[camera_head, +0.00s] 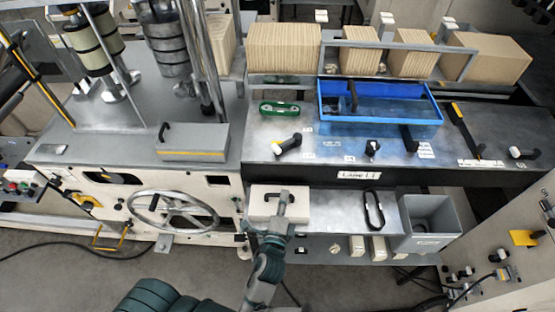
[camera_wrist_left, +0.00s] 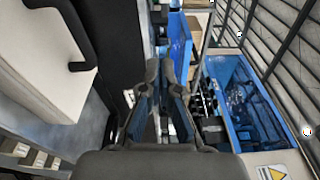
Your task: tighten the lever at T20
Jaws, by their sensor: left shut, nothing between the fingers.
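My left gripper (camera_head: 284,196) is in front of a white box with a black handle (camera_head: 267,194), below the bench's front edge. In the wrist view the fingers of my left gripper (camera_wrist_left: 159,72) are together with nothing between them. A black lever with a pale end (camera_head: 288,146) sits on the grey bench top, behind and above my gripper. A small black-and-white lever (camera_head: 372,146) stands farther right, and another (camera_head: 523,153) near the right end. The small tags are too blurred to read, so I cannot tell which lever is T20. My right gripper is not in view.
A blue tray (camera_head: 335,122) and a green-handled item (camera_head: 282,108) are on the bench (camera_head: 262,130). A long yellow-ended handle (camera_head: 465,130) lies right. Below are a grey bin (camera_head: 428,222) and a black loop (camera_head: 374,208). A handwheel (camera_head: 173,212) is left.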

